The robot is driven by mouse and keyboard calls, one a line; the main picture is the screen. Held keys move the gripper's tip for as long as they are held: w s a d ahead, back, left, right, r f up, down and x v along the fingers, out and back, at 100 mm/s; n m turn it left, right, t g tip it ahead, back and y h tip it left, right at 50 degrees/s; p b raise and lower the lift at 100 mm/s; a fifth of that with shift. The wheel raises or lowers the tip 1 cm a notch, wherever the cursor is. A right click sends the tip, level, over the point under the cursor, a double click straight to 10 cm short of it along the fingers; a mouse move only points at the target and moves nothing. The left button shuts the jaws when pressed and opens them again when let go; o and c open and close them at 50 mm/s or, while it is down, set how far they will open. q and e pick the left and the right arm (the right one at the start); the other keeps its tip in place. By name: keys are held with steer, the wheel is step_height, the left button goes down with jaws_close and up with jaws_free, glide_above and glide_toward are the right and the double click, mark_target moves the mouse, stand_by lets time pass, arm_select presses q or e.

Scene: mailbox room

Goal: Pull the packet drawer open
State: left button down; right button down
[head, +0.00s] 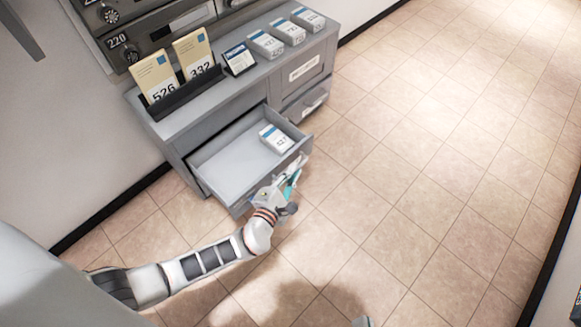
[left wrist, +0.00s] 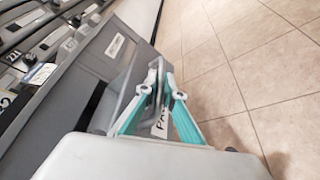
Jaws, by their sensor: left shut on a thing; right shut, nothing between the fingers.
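The packet drawer (head: 232,162) is the wide grey drawer at the left of the cabinet. It stands pulled out, its inside showing, with a white numbered packet (head: 276,139) near its right end. My left gripper (head: 290,184) is at the drawer's front, shut on the handle. In the left wrist view the teal fingers (left wrist: 159,88) close on the handle, beside a partly hidden label on the drawer front (left wrist: 160,131). The fingers hide much of the handle. A small grey tip at the bottom edge of the head view seems to be my right gripper (head: 362,321), apart from everything.
On the cabinet top (head: 222,92) are a dark rack with two numbered cards (head: 194,54), a small blue-and-white sign (head: 239,59) and several white packets (head: 288,32). A closed labelled drawer (head: 308,101) is at the right. The tiled floor (head: 420,150) is clear.

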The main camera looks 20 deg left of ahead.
arm_select(q)
steer(key=shift+a, duration=0.15)
steer(key=c, duration=2.2)
jaws_free()
steer(key=shift+o, duration=0.2)
